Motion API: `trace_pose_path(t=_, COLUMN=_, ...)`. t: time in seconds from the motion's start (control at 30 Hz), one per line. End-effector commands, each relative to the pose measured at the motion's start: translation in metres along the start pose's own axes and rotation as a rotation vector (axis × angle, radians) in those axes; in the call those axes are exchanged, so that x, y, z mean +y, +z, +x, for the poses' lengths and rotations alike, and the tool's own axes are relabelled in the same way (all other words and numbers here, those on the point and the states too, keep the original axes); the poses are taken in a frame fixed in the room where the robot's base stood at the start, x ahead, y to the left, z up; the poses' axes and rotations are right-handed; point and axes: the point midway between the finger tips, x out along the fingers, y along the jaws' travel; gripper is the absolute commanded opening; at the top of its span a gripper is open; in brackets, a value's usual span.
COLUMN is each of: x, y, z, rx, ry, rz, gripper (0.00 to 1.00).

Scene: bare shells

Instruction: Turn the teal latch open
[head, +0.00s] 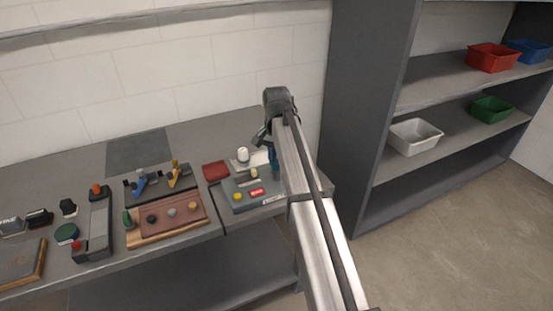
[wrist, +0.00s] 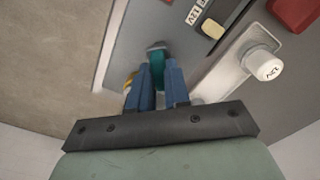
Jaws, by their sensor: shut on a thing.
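The teal latch (wrist: 157,68) stands on a grey panel and shows between my two blue fingers in the wrist view. My gripper (wrist: 158,82) is shut on it, with one finger on each side. The fingers hide the latch's lower part. In the head view my gripper (head: 273,150) is at the right end of the bench, over the grey panel (head: 240,188). My arm covers part of that area, and the latch is hard to make out there.
Beside the latch are a cream rocker switch (wrist: 212,28) and a white knob (wrist: 262,62) on a pale plate. A red block (head: 215,170) lies left of the panel. Several other fixtures fill the bench to the left. A grey shelf unit (head: 365,100) stands close on the right.

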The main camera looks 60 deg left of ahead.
Motion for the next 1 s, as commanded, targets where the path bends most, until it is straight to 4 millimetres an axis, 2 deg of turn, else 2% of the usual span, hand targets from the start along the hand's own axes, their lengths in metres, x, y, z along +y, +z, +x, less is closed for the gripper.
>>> trace_pose_path(t=0.6, x=0.0, y=-0.0001, z=-0.0002, rx=0.0, ry=0.0, rz=-0.577, gripper=0.0)
trace_pose_path(t=1.0, x=0.0, y=0.0, z=-0.0002, rx=0.0, ry=0.0, rz=-0.833, gripper=0.0)
